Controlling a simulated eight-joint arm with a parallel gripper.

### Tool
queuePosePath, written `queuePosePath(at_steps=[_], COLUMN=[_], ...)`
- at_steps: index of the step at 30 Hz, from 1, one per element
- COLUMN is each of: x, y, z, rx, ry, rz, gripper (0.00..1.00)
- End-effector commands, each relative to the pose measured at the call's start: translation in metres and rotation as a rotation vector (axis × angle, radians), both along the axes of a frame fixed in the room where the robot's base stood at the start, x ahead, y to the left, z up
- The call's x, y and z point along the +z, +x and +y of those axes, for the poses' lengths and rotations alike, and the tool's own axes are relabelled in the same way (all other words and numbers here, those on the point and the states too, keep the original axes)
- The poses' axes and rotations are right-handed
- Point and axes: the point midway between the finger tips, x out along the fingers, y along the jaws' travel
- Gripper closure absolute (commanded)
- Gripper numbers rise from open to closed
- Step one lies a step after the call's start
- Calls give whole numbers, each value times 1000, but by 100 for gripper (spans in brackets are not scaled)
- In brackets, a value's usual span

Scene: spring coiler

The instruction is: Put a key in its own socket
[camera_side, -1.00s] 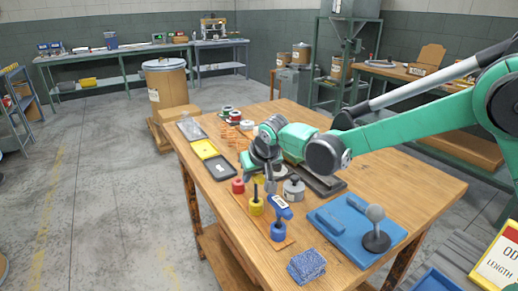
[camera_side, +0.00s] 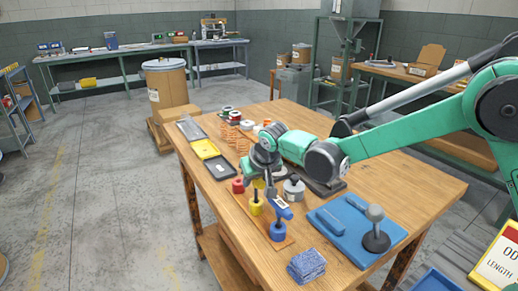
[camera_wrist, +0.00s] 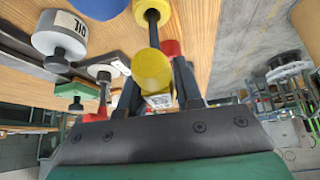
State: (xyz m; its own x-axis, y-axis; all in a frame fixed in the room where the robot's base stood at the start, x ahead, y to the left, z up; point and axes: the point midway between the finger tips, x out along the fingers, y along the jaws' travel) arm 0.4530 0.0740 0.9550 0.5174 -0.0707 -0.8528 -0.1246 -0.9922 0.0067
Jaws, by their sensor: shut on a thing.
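My gripper (camera_wrist: 158,92) is shut on a yellow key (camera_wrist: 152,70) in the wrist view, with a finger on each side of its yellow head. A black shaft runs from the head toward the yellow socket (camera_wrist: 147,8). In the side view my gripper (camera_side: 266,184) is over the yellow socket (camera_side: 256,208), and the shaft appears lined up with it. I cannot tell how deep the shaft sits. A red socket (camera_side: 238,186) stands behind the yellow one. A blue socket (camera_side: 278,232) stands in front, with a blue piece (camera_side: 282,209) with a white label above it.
A blue cloth (camera_side: 307,265) lies in front. Yellow and black trays (camera_side: 205,149) lie at the left edge.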

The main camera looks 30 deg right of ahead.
Motion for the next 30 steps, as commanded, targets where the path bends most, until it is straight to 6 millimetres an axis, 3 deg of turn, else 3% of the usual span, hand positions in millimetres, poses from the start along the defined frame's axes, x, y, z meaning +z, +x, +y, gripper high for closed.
queuePosePath(at_steps=[30], x=[-12], y=[0], z=[0], rx=[0], ry=[0], rz=[0], gripper=[100])
